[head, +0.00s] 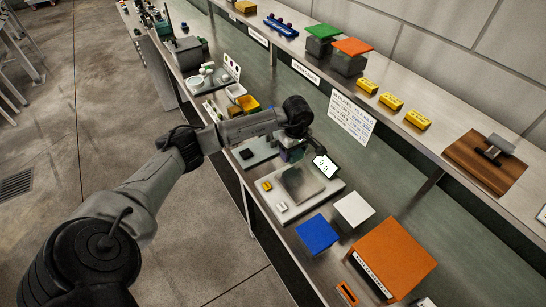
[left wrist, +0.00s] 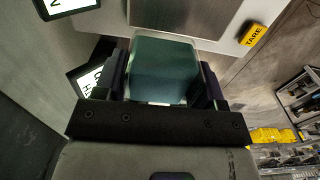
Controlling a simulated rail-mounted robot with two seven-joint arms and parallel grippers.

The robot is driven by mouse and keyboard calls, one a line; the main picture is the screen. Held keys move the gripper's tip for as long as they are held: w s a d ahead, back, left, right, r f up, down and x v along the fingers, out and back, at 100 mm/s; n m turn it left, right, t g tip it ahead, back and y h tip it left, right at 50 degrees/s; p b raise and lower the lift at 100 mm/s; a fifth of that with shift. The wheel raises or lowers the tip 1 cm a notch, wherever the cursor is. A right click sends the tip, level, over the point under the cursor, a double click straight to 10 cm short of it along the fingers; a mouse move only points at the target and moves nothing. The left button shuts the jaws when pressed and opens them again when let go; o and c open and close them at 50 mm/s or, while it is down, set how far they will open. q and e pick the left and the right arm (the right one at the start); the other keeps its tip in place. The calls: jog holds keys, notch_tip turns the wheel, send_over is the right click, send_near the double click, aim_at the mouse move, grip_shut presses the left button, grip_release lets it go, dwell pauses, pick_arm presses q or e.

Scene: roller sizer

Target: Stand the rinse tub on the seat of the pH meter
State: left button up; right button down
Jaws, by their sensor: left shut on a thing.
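My left gripper (head: 291,151) reaches over the bench from the left. In the left wrist view its two fingers (left wrist: 163,88) are shut on the sides of a teal, box-shaped thing (left wrist: 165,68), which I take to be the rinse tub; little of it shows in the head view. A dark, flat instrument (head: 253,152) beside the gripper on the left may be the pH meter. A dark-framed display (left wrist: 92,75) shows at the left of the wrist view, partly hidden by the gripper. Whether the tub touches anything below cannot be told. My right gripper is not in view.
A balance (head: 262,187) with a grey pan (head: 299,184) and tilted display (head: 325,166) lies just in front of the gripper. A blue block (head: 317,234), white block (head: 354,208) and orange box (head: 393,256) stand nearer. A raised shelf (head: 440,140) runs along the back.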

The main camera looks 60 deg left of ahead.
pick_arm(q)
send_over(276, 166)
notch_tip(276, 166, down, 4)
jog(key=shift+s+r, duration=0.1)
jog(key=shift+f, duration=2.05)
jog(key=shift+a, duration=0.1)
jog(key=shift+f, duration=0.2)
jog(key=o, duration=1)
jog(key=shift+r, duration=0.1)
notch_tip(276, 166, up, 11)
jog(key=shift+f, duration=0.1)
jog(key=shift+o, duration=0.3)
jog(key=shift+r, duration=0.7)
